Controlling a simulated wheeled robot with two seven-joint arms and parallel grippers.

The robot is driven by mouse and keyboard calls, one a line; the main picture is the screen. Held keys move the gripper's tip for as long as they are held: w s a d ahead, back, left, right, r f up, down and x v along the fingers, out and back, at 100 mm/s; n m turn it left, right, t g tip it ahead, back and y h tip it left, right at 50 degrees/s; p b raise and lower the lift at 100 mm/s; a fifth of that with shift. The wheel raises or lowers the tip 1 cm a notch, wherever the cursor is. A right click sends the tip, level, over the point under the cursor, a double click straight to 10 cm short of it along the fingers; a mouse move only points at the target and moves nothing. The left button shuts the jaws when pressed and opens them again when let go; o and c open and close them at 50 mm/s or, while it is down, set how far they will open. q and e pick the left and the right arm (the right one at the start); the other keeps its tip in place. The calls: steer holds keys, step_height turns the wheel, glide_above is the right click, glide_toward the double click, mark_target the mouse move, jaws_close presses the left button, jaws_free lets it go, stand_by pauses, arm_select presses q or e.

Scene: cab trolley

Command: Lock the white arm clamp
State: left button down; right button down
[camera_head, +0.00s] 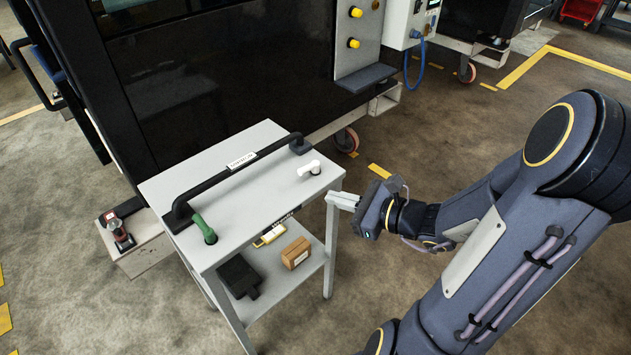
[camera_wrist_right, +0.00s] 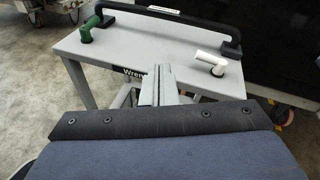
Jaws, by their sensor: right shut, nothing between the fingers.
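The white arm clamp (camera_head: 311,169) stands on the right end of the grey trolley top (camera_head: 255,205), its short handle pointing to the left. It also shows in the right wrist view (camera_wrist_right: 209,63), beyond my fingers and to their right. My right gripper (camera_head: 335,200) is shut and empty, beside the trolley's right edge, apart from the clamp. Its fingers show in the wrist view (camera_wrist_right: 162,72). A green arm clamp (camera_head: 204,229) stands at the trolley's left front corner. My left gripper is not in view.
A large black machine (camera_head: 230,80) stands behind. The floor at the front right is clear.

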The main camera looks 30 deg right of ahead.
mark_target(307, 171)
steer(key=d+f+m+t+h, duration=0.1)
steer(key=d+f+m+h, duration=0.2)
steer(key=d+m, duration=0.2)
steer(key=shift+w+d+t, duration=0.2)
steer(key=shift+d+t, duration=0.2)
steer(key=shift+d, duration=0.05)
steer(key=b+x, duration=0.1)
steer(key=x, duration=1.3)
steer(key=shift+f, duration=0.15)
steer(key=shift+w+d, duration=0.1)
